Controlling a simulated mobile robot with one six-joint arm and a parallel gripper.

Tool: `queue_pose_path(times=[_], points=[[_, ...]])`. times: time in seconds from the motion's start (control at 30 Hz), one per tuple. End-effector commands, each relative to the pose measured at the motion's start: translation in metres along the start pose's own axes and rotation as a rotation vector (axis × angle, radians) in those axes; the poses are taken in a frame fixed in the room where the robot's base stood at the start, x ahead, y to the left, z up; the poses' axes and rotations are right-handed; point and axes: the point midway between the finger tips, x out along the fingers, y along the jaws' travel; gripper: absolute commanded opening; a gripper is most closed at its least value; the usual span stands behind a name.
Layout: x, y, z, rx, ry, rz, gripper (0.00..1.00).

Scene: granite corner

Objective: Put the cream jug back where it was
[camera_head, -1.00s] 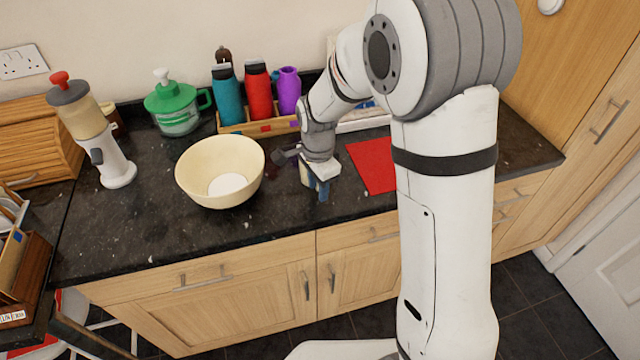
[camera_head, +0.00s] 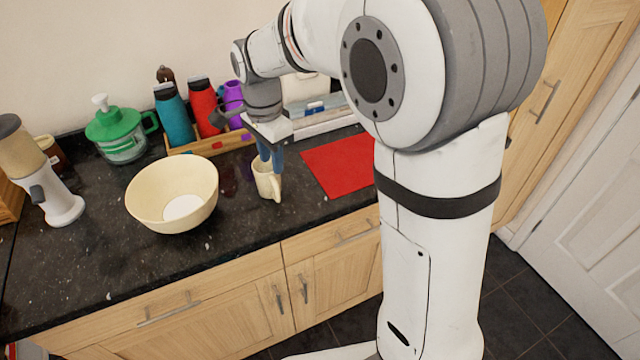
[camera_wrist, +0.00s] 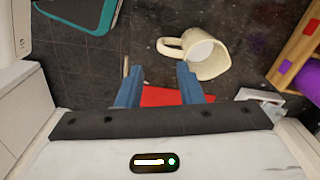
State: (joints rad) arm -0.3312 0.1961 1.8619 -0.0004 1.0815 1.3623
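The cream jug (camera_head: 263,182) stands on the dark granite worktop between the cream bowl and the red mat. In the wrist view the jug (camera_wrist: 208,62) shows its open mouth, with its handle toward the left. My gripper (camera_head: 270,158) is above the jug, pointing down, and its blue fingers overlap the jug's upper part in the head view. In the wrist view my gripper (camera_wrist: 158,75) has its fingers spread with a clear gap and nothing clamped between them. The handle is just beyond the fingertips, nearer the right finger. I cannot tell whether a finger touches it.
The cream bowl (camera_head: 140,205) stands left of the jug. The red mat (camera_head: 335,168) lies to its right. Behind is a wooden rack (camera_head: 190,147) with a teal bottle (camera_head: 172,115), a red bottle (camera_head: 203,105) and a purple one (camera_head: 233,97). Worktop in front of the jug is clear.

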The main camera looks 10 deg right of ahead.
Motion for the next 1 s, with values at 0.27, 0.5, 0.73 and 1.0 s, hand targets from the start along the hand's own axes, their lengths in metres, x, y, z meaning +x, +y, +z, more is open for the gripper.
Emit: queue_pose_path(times=[0.27, 0.5, 0.73, 1.0], points=[[-0.025, 0.066, -0.021, -0.25, 0.031, -0.066, 0.33], [-0.033, 0.17, -0.032, -0.671, 0.132, -0.132, 0.33], [-0.021, 0.23, -0.027, -0.951, 0.22, -0.139, 0.33], [-0.017, 0.245, -0.03, -1.023, 0.242, -0.133, 0.33]])
